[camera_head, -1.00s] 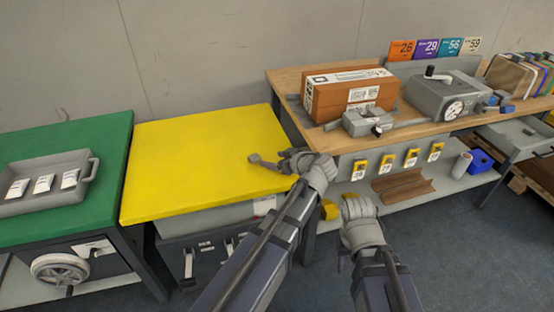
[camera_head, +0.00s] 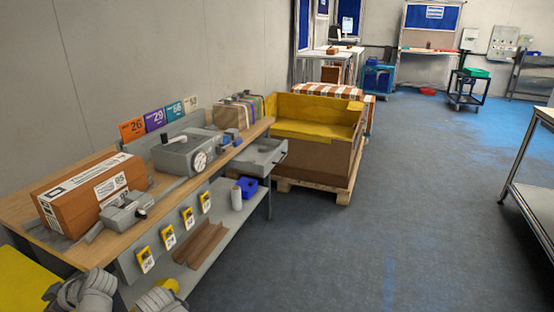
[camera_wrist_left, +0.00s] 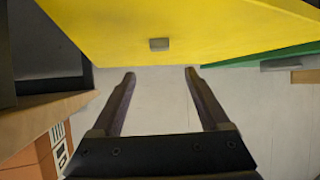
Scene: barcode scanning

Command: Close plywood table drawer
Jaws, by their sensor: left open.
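The plywood table (camera_head: 75,217) stands along the wall at the left in the head view. Its grey drawer (camera_head: 262,160) is pulled out at the far right end, with a dark handle at its outer edge.
A brown box (camera_head: 90,195) and a grey device (camera_head: 184,153) stand on the plywood table. A yellow-lined crate (camera_head: 312,130) on a pallet stands close behind the drawer. The floor (camera_head: 400,210) to the right is open, with a metal table (camera_head: 530,205) at the right edge.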

